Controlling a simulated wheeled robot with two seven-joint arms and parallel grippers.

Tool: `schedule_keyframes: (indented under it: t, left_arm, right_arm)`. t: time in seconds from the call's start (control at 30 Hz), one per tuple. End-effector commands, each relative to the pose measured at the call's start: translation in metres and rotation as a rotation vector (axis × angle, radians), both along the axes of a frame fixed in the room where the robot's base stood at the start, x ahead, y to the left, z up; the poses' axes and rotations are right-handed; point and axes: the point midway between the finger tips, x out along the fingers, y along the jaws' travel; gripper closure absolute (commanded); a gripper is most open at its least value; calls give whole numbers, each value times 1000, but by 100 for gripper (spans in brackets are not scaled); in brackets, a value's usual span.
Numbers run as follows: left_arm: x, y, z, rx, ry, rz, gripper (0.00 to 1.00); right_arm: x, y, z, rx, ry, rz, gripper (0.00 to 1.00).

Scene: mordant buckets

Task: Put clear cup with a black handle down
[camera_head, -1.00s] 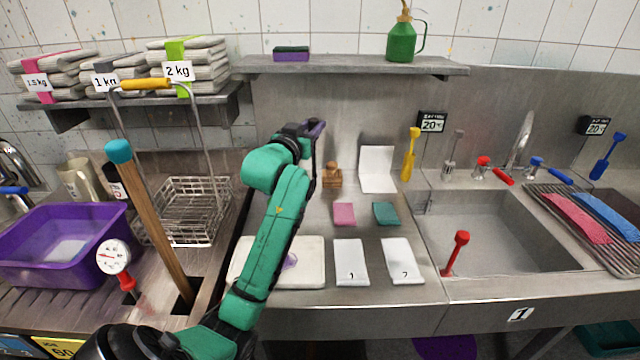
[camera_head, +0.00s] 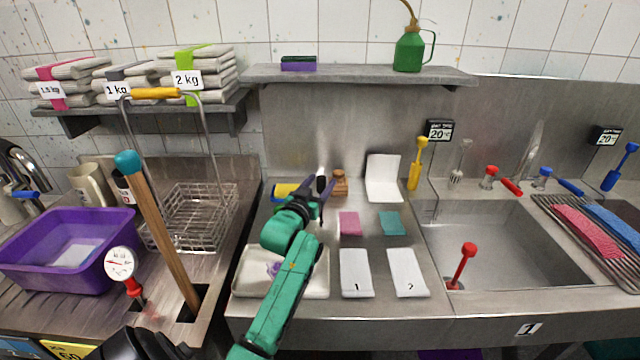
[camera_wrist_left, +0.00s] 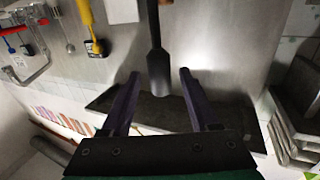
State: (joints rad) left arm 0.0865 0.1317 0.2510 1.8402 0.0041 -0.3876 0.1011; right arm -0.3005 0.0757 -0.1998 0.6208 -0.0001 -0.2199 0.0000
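My left gripper (camera_head: 317,187) is at the back of the steel counter, near the wall. Its two purple fingers are apart. A dark handle (camera_wrist_left: 158,65) stands between the fingers in the left wrist view, with a visible gap on each side. In the head view a black handle (camera_head: 321,183) shows between the fingers, with a small pale part above it. This is likely the cup's black handle; the clear cup itself cannot be made out. I cannot tell whether the handle hangs or stands.
A wooden object (camera_head: 340,182) is just right of the gripper, and a yellow and blue sponge (camera_head: 286,190) just left. Pink (camera_head: 350,223) and green (camera_head: 392,223) pads lie in front. A shelf (camera_head: 350,75) runs above. A white tray (camera_head: 250,291) lies under my forearm.

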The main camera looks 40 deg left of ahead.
Motion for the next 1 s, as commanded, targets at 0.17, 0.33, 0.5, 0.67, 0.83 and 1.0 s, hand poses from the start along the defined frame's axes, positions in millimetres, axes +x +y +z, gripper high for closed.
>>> schedule_keyframes:
  t: [0.17, 0.33, 0.5, 0.67, 0.83, 1.0]
  left_arm:
    - [0, 0, 0, 0, 0, 0, 40]
    - [-3, -1, 1, 0, 0, 0, 40]
    - [-31, -9, -1, 1, 1, -1, 40]
    - [-74, -20, -3, -1, 3, -1, 40]
    - [-107, -29, -1, -1, 2, 0, 40]
    - [-116, -31, 2, -1, 0, 0, 40]
  right_arm:
    - [-1, 0, 0, 1, 1, 1, 39]
    - [-1, 0, 0, -1, 2, 1, 39]
    - [-1, -1, -8, -2, 2, 2, 39]
    - [-1, -2, -19, -4, 2, 2, 39]
    - [-1, -4, -26, -5, 2, 3, 39]
    - [-1, -4, -26, -6, 2, 2, 39]
